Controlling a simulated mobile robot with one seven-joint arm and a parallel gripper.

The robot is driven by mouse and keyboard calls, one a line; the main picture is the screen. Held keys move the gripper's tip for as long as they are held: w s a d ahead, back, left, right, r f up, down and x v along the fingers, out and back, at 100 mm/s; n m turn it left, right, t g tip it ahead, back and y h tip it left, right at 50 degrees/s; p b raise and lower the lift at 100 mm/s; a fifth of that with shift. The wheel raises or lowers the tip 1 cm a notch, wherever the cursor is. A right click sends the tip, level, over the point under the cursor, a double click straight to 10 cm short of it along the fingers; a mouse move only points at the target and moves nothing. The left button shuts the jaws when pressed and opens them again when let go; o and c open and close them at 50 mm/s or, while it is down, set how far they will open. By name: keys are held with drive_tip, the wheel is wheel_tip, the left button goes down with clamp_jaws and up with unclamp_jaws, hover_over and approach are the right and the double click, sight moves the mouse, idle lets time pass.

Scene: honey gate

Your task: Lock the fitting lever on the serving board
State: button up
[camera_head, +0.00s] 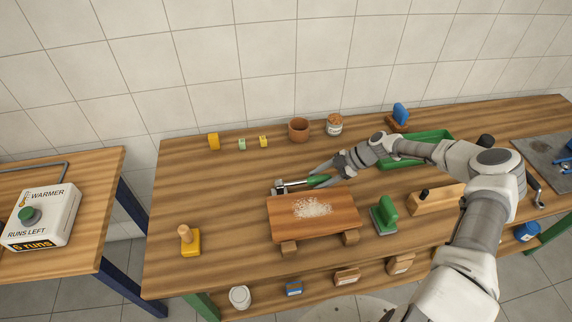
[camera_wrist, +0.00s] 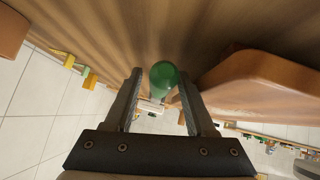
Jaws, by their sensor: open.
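The wooden serving board (camera_head: 285,228) stands on small wooden feet at the middle of the bench, with a patch of white grains on top. Behind its back edge lies a metal fitting (camera_head: 288,185) with a green-handled lever (camera_head: 319,181) pointing right. My gripper (camera_head: 328,172) reaches in from the right at the green handle. In the wrist view the green handle's rounded end (camera_wrist: 163,75) shows between the two open fingers of my gripper (camera_wrist: 160,82), close to the right one. I cannot tell whether they touch. The board (camera_wrist: 255,85) is right of the fingers there.
A green scraper-like block (camera_head: 384,215) and a wooden block with a black knob (camera_head: 435,200) stand right of the board. A clay pot (camera_head: 298,130), a jar (camera_head: 334,125) and a green tray (camera_head: 436,135) are behind. The bench left of the board is mostly clear.

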drive_tip(key=shift+b+v, duration=0.8)
drive_tip(key=shift+v, duration=2.5)
drive_tip(key=shift+d, duration=0.1)
drive_tip(key=shift+r, duration=0.1)
